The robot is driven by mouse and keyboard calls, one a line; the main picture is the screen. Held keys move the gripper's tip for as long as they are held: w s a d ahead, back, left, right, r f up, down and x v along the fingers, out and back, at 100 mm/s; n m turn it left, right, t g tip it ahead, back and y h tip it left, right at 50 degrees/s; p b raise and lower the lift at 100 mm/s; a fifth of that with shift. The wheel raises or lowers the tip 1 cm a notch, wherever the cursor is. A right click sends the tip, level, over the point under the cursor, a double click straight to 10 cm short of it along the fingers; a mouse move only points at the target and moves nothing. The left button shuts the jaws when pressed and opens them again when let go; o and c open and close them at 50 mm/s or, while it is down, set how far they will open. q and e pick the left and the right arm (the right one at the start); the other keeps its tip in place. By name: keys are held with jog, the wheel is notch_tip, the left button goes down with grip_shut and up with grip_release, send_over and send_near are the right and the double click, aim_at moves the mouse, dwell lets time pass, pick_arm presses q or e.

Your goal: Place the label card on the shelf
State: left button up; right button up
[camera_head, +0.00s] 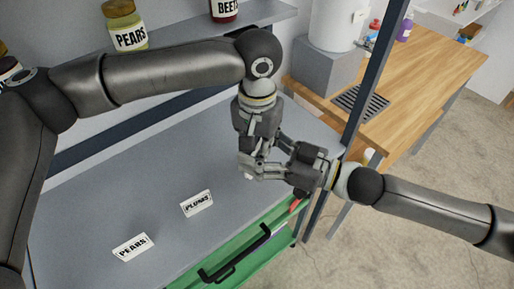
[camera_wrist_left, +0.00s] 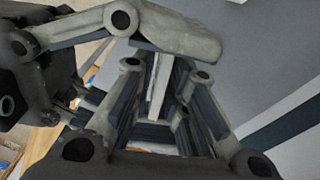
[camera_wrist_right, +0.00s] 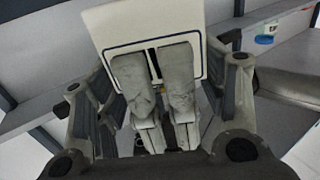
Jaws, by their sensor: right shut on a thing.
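My right gripper (camera_head: 296,165) meets my left gripper (camera_head: 250,165) above the right end of the grey shelf (camera_head: 100,205). The right gripper is shut on a white label card (camera_wrist_right: 140,22), which is seen face-on with a dark border line in the right wrist view. Grey finger parts cover the card's lower middle. In the left wrist view the card (camera_wrist_left: 159,85) shows edge-on as a thin pale strip between the left fingers. I cannot tell whether the left fingers press on it. In the head view the grippers mostly hide the card.
A PLUMS card (camera_head: 197,203) and a PEARS card (camera_head: 132,247) stand on the grey shelf. Jars of pears (camera_head: 127,30) and beets (camera_head: 224,8) stand on the upper shelf. A dark post (camera_head: 362,90) rises beside the grippers. A green crate (camera_head: 185,278) with a black handle is below.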

jog(key=o, duration=0.9)
